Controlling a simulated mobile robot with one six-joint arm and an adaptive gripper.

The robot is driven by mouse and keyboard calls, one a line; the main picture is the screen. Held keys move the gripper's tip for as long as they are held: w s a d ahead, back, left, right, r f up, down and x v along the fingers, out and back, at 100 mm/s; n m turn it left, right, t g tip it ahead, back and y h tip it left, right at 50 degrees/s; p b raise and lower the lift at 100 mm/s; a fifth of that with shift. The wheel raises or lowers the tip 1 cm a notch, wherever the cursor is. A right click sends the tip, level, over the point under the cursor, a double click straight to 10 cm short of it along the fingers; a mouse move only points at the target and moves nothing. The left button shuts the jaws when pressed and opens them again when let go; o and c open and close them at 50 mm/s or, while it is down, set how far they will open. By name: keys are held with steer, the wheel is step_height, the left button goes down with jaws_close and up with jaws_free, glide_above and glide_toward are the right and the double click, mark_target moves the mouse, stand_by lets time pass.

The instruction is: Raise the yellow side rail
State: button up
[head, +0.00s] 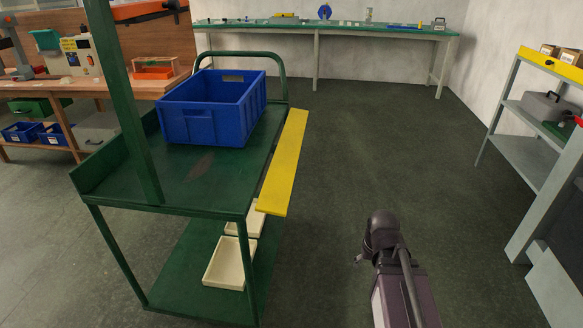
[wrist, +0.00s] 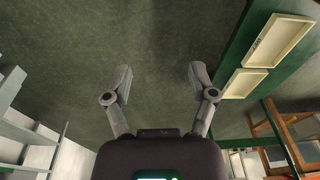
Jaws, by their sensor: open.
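The yellow side rail (head: 284,165) is a long flat bar along the right side of the green cart (head: 190,185). It sits beside the top deck, and its broad face shows from above. Its near end sticks out past the deck's corner. My gripper (wrist: 160,78) is open, with nothing between its fingers and grey-green floor beyond them. My arm (head: 385,235) is right of the cart, apart from the rail. The gripper's fingers are not clear in the head view. The rail does not show in the wrist view.
A blue crate (head: 212,108) stands on the cart's deck. Cream trays (head: 230,262) lie on its lower shelf, also seen in the wrist view (wrist: 277,41). A grey shelf rack (head: 545,150) stands right, a workbench (head: 85,88) left, a long table (head: 330,32) behind. Floor right of the cart is clear.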

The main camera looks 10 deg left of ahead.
steer(key=w+a+f+t+b, duration=0.2)
steer(key=w+a+f+b, duration=0.2)
steer(key=w+f+b, duration=0.15)
steer(key=t+y+b, duration=0.3)
steer(key=t+b, duration=0.9)
steer(key=t, duration=0.7)
glide_toward(292, 153)
steer(key=shift+m, duration=0.4)
steer(key=f, duration=0.1)
steer(key=w+f, duration=0.1)
steer(key=f, duration=0.1)
steer(key=w+f, duration=0.1)
steer(key=shift+a+f, duration=0.2)
steer(key=shift+f, duration=0.2)
steer(key=shift+w+p, duration=0.15)
steer(key=shift+p, duration=0.2)
steer(key=p+x, duration=0.5)
steer(key=x, duration=0.8)
steer(key=shift+w, duration=0.3)
